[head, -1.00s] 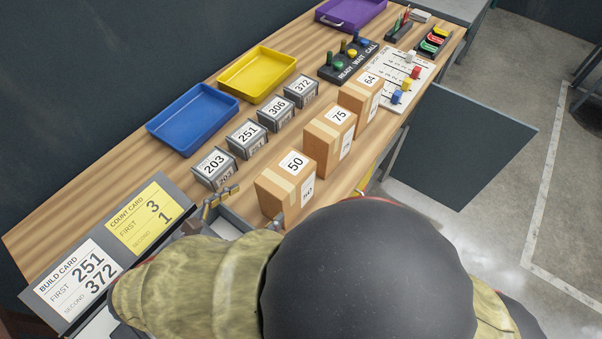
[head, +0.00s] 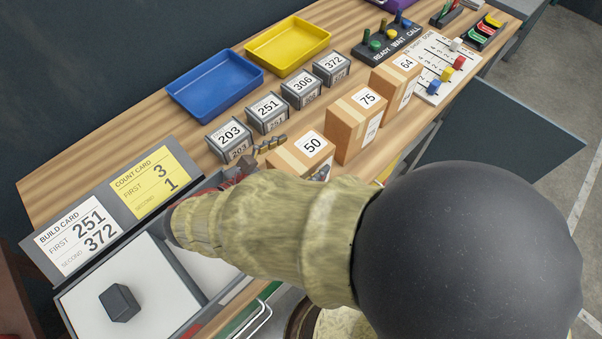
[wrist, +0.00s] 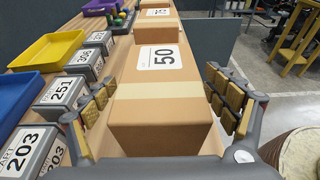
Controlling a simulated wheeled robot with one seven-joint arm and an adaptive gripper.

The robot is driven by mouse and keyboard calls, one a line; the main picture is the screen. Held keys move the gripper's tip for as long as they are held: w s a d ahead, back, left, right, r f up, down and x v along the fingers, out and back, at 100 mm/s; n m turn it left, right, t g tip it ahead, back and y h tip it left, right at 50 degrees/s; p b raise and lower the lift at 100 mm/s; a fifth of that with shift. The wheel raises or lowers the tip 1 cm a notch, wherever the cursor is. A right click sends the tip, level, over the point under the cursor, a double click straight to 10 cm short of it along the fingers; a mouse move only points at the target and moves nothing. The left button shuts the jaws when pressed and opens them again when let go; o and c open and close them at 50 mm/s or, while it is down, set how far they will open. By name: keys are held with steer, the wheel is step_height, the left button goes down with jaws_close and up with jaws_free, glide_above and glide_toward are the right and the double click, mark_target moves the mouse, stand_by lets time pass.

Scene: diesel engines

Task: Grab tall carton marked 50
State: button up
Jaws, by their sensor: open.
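The tall brown carton marked 50 (head: 312,146) stands upright on the wooden bench, nearest of a row of cartons. In the wrist view the carton (wrist: 160,100) shows its labelled top and taped near edge between my fingers. My gripper (wrist: 165,103) is open, with one gold-padded finger on each side of the carton. A gap shows on the right; on the left the finger is close, and I cannot tell if it touches. In the head view my gripper (head: 296,158) is at the carton's near end, and my arm hides the carton's lower part.
Cartons 75 (head: 357,122) and 64 (head: 397,78) stand behind in the row.

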steer(key=shift+w, duration=0.1)
steer(key=shift+c, duration=1.1)
steer(key=c, duration=1.9)
steer(key=shift+r, duration=0.1)
steer(key=shift+c, duration=0.4)
